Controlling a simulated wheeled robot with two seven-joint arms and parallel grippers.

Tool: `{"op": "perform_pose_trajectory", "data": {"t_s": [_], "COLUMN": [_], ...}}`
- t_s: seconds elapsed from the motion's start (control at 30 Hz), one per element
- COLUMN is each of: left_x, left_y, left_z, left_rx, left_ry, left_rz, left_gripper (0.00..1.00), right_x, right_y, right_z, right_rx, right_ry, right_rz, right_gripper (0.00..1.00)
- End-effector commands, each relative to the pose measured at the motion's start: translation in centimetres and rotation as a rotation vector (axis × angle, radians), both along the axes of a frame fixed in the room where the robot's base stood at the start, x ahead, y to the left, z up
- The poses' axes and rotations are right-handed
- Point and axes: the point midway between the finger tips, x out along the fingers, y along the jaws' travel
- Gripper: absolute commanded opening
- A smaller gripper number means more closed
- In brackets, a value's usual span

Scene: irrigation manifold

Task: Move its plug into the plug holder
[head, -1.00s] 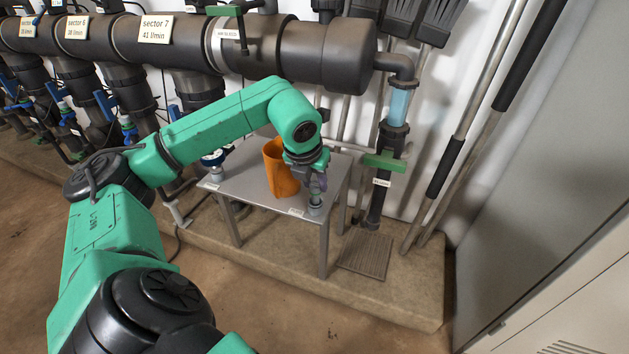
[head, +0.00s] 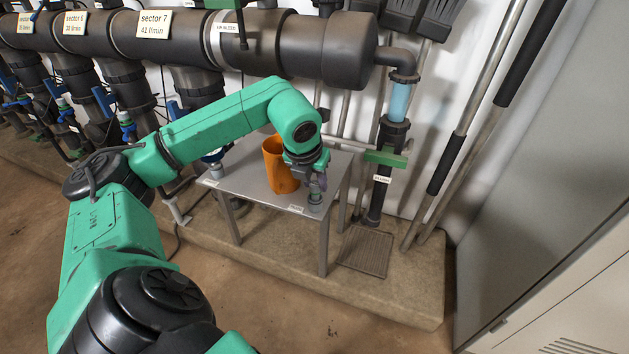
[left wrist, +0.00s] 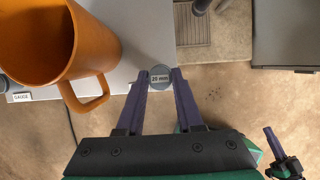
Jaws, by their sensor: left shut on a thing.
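My left gripper (head: 316,187) is at the front right corner of the small grey table, pointing down. In the head view a short grey cylinder (head: 315,207) shows right under the fingertips at the table corner. I cannot tell how much of it is plug and how much is plug holder, or whether the plug is seated. A dark part at the lower right of the wrist view may be my right gripper (left wrist: 273,143); its jaws are unclear.
An orange mug (head: 279,168) stands on the table (head: 240,175) close beside the left gripper; its handle (left wrist: 92,98) points toward the fingers. A pipe with a green handle (head: 386,158) rises behind, to the right.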

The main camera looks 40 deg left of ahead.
Motion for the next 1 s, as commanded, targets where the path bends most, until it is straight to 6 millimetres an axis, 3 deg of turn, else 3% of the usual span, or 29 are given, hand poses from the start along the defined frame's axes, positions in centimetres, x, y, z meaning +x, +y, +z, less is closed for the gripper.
{"op": "perform_pose_trajectory", "data": {"t_s": [1.0], "left_x": [0.0], "left_y": [0.0], "left_z": [-1.5], "left_rx": [0.0], "left_ry": [0.0], "left_rz": [0.0], "left_gripper": [0.0], "right_x": [0.0], "right_y": [0.0], "right_z": [-1.2], "right_rx": [0.0], "right_ry": [0.0], "right_rz": [0.0], "right_gripper": [0.0]}}
